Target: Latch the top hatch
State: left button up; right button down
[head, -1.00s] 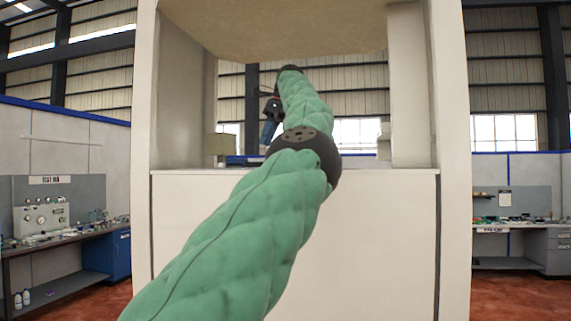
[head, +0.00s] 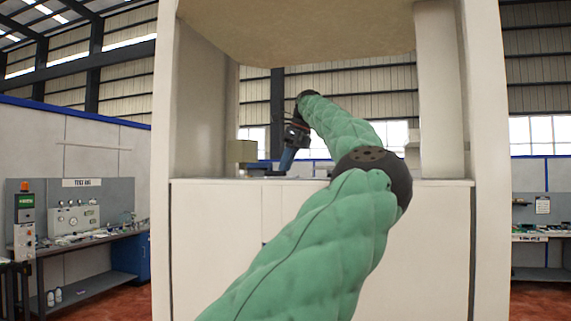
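The dispenser is a tall cream cabinet (head: 445,75) with an open bay above a pale front panel (head: 420,250). No top hatch or latch can be made out in the head view. My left arm, in a green padded sleeve, reaches up from the bottom into the bay. My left gripper (head: 287,160) is small, dark and blue at the far end, hanging down just above the bay's ledge. Its fingers are too small to tell open from shut, and I see nothing clearly held. My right gripper is out of view.
A small beige box (head: 241,151) sits on the ledge left of my gripper. The cabinet's side posts and overhanging top (head: 300,25) bound the bay. Workbenches stand left (head: 85,242) and right (head: 540,236), well clear of the cabinet.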

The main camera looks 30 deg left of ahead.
pick_arm(q)
jog(key=shift+s+a+f, duration=0.2)
jog(key=shift+f, duration=0.3)
jog(key=shift+w, duration=0.1)
grip_shut()
